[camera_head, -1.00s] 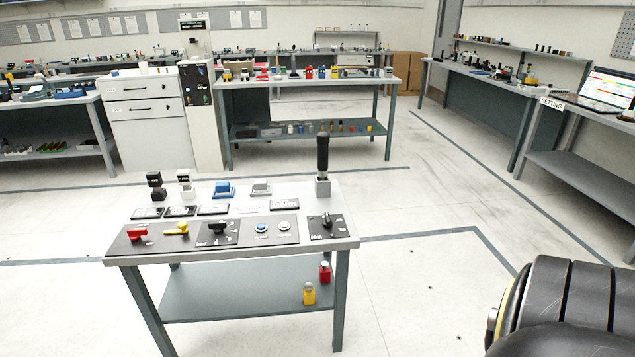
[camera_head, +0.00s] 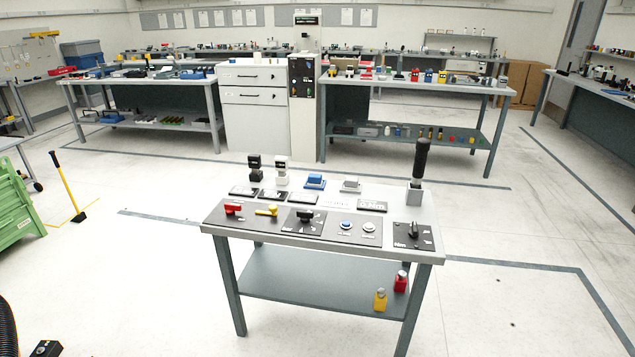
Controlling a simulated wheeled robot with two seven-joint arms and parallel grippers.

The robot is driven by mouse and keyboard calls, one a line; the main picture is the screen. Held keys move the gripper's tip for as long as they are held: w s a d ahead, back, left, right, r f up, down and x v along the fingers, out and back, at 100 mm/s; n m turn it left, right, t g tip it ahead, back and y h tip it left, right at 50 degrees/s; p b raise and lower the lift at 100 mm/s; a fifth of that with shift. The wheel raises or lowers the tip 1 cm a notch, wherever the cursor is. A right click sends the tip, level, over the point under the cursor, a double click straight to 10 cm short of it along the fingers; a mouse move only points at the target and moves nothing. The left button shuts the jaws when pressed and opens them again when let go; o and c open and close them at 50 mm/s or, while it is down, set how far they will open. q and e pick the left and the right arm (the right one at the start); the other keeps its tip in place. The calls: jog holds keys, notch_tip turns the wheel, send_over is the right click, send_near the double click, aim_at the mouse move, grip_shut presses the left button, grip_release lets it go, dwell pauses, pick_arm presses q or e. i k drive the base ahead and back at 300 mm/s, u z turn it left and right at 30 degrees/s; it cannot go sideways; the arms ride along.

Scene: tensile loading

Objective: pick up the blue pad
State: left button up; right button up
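A small blue block-like piece with a pale top (camera_head: 315,181) sits at the back of the small grey table (camera_head: 433,242), between a white-and-black upright piece (camera_head: 281,172) and a grey-white piece of similar shape (camera_head: 350,186). It is the likeliest match for the blue pad, but it is too small to be sure. Neither of my grippers can be made out in view, and nothing touches the blue piece.
A black-handled upright tool (camera_head: 421,165) stands at the table's right. Red (camera_head: 400,282) and yellow (camera_head: 380,300) bottles stand on its lower shelf. A green rack (camera_head: 12,205) and a yellow-handled floor tool (camera_head: 66,187) are at left. Floor around the table is mostly open.

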aim_at(315, 180)
jog(key=z, duration=0.1)
jog(key=i, duration=0.75)
